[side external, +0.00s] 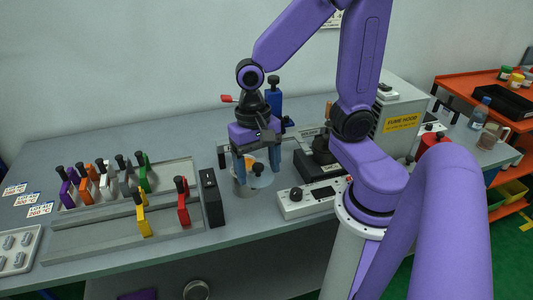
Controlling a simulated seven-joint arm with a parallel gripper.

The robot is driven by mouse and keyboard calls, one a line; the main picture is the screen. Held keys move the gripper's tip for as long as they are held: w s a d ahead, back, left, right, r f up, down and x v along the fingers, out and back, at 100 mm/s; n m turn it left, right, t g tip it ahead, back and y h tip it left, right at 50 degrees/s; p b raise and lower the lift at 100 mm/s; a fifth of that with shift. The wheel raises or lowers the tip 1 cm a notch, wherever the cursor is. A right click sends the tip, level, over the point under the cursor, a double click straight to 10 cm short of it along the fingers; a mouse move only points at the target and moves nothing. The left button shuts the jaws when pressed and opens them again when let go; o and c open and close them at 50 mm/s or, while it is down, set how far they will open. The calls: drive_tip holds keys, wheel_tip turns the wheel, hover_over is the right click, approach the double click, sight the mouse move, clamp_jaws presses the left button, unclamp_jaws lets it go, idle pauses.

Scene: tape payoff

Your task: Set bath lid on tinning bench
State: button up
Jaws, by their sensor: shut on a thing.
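Part of the lid's rim is hidden by the fingers.
A grey rack (100,238) with several coloured, black-knobbed holders fills the bench's left. A white control box (302,203) and fume hood (397,118) stand right. Bare bench lies in front of the pot.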

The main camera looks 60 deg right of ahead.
sight(250, 178)
drive_tip(key=f+m, duration=0.1)
drive_tip(key=m, duration=0.1)
drive_tip(key=a+f+m, duration=0.1)
drive_tip(key=m, duration=0.1)
drive_tip(key=w+f+m, duration=0.1)
drive_tip(key=m, duration=0.1)
drive_tip(key=shift+a+m+t, duration=0.3)
drive_tip(key=shift+a, duration=0.05)
drive_tip(key=f+m, duration=0.2)
drive_tip(key=m, duration=0.1)
drive_tip(key=w+f+m, duration=0.1)
drive_tip(key=f+m, duration=0.1)
drive_tip(key=m, duration=0.1)
drive_tip(key=w+f+m+t, duration=0.1)
drive_tip(key=f+m, duration=0.1)
drive_tip(key=m, duration=0.2)
drive_tip(key=shift+w+a+f, duration=0.15)
drive_tip(key=shift+f, duration=0.05)
drive_tip(key=shift+w+f+m, duration=0.2)
drive_tip(key=shift+f+m, duration=0.3)
drive_tip(key=shift+m, duration=0.2)
drive_tip(key=shift+w+f+m, duration=0.15)
drive_tip(key=shift+f+m, duration=0.3)
drive_tip(key=shift+m, duration=0.25)
drive_tip(key=shift+f, duration=1.85)
drive_tip(key=shift+f, duration=0.35)
drive_tip(key=o, duration=1)
drive_tip(key=shift+o, duration=0.2)
